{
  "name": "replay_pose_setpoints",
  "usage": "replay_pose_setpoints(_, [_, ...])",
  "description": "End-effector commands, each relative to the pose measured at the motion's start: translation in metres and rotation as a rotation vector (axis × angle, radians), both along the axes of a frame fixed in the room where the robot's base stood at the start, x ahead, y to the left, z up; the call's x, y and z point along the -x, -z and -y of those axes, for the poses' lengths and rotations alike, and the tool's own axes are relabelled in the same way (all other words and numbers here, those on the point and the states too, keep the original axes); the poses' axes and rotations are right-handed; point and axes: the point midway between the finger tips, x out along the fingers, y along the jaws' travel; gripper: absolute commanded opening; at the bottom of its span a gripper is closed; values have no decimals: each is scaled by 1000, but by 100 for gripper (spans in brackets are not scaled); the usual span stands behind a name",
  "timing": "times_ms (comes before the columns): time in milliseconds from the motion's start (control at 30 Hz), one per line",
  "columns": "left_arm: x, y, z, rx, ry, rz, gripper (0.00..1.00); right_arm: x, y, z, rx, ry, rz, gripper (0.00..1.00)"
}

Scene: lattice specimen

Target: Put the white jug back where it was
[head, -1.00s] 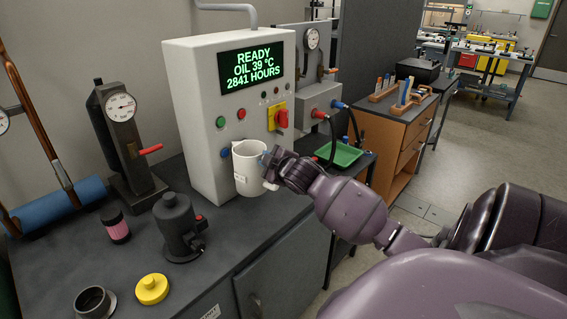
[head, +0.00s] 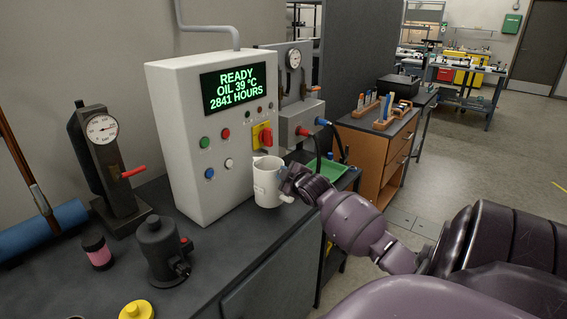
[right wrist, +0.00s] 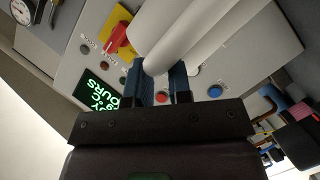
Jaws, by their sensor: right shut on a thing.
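The white jug (head: 267,183) is upright in the head view, in front of the lower right part of the control cabinet. It also fills the top of the right wrist view (right wrist: 190,40). My right gripper (head: 285,186) is shut on the jug at its right side; the blue fingers (right wrist: 160,82) show in the right wrist view against the white jug. I cannot tell whether the jug's base touches the bench or is a little above it. My left gripper is not in view.
The control cabinet (head: 170,130) stands close behind the jug. A green tray (head: 326,169) lies to its right. A dark pump-like part (head: 160,250), a pink-banded jar (head: 97,252) and a yellow cap (head: 136,310) stand on the bench (head: 225,255). Bench space in front of the cabinet is clear.

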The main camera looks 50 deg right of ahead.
Motion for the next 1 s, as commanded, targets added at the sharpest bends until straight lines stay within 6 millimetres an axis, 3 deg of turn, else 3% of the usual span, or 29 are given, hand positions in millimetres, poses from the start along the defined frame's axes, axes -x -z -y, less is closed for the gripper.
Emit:
replay_pose_setpoints(167, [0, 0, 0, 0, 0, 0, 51, -1, 8, -1, 1, -1, 5, 0])
replay_pose_setpoints(400, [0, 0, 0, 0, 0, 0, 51, -1, 35, -1, 1, -1, 5, 0])
replay_pose_setpoints(800, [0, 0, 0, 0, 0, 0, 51, -1, 40, 0, 3, -1, 5, 0])
replay_pose_setpoints(833, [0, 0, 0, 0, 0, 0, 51, 0, 42, 0, 1, 0, 1, 22])
replay_pose_setpoints(1000, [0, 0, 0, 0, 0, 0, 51, 0, 42, -1, 1, 0, 1, 45])
